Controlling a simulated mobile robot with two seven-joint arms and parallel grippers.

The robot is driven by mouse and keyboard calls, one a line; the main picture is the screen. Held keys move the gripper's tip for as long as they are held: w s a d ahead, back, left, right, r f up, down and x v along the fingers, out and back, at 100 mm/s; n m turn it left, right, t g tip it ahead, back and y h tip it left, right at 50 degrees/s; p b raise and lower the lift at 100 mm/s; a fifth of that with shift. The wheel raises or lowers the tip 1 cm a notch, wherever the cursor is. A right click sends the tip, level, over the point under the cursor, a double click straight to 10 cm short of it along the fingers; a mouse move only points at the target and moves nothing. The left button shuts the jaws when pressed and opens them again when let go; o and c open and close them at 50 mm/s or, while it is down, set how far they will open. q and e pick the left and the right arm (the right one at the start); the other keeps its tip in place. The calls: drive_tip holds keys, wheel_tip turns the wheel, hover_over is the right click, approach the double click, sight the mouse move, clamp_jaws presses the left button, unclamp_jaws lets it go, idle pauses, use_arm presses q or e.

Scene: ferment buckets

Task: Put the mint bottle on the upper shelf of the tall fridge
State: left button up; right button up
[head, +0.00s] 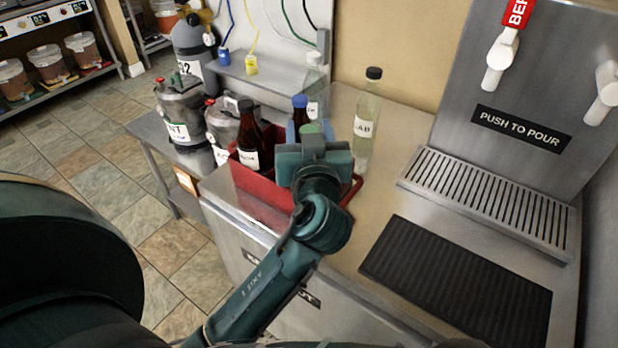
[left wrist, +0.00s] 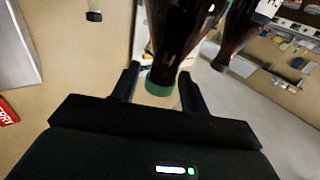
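The mint bottle, taken here as the one with the green cap, shows in the head view only as a cap (head: 311,130) just behind my left gripper (head: 314,150); the gripper hides the rest. In the left wrist view the green cap (left wrist: 160,86) and dark bottle body lie between the two fingers of my left gripper (left wrist: 160,90). The fingers stand apart on either side of the cap, with a small gap on the left. The gripper is at the red crate (head: 262,187). My right gripper and the tall fridge are out of view.
A brown bottle (head: 250,140) and a blue-capped bottle (head: 299,113) stand by the gripper in the crate. A dark mat (head: 455,280) and a steel dispenser (head: 530,90) are on the right.

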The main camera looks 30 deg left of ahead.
use_arm(q)
clamp_jaws()
drive_tip(key=shift+r, duration=0.1)
idle(0.5)
